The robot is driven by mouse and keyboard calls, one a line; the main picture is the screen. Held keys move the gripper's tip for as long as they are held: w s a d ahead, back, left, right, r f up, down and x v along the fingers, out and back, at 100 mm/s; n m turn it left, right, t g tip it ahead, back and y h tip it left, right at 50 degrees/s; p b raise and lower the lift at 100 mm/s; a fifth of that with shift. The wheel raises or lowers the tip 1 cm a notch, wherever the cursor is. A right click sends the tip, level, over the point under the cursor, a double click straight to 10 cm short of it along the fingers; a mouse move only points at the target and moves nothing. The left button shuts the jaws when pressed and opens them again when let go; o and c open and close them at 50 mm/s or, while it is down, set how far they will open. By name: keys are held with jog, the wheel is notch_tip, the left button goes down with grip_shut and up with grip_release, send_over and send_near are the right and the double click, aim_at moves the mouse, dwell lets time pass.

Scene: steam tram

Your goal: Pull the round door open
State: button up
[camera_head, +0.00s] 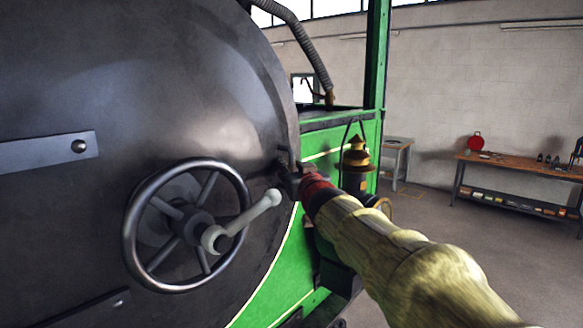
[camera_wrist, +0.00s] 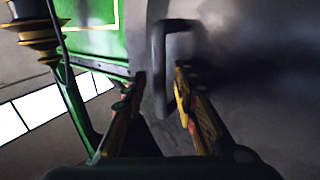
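The large dark grey round door (camera_head: 150,90) fills the left of the head view and looks shut. A handwheel (camera_head: 135,235) with a pale lever (camera_head: 255,212) sits on its face. My gripper (camera_head: 289,178) is at the door's right edge. In the wrist view, a dark bar handle (camera_wrist: 159,65) stands out from the door (camera_wrist: 270,60). The two fingers of my gripper (camera_wrist: 160,85) are apart, one on each side of the handle's lower part, with gaps visible. The head view mostly hides the handle behind my gripper.
A brass-and-black lantern (camera_head: 356,160) hangs close to my arm on the green tram body (camera_head: 275,270); it also shows in the wrist view (camera_wrist: 35,30). A workbench (camera_head: 520,168) stands at the far right. The floor (camera_head: 430,205) between is clear.

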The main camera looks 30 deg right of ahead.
jog(key=shift+c, duration=0.4)
grip_shut()
dwell(0.4)
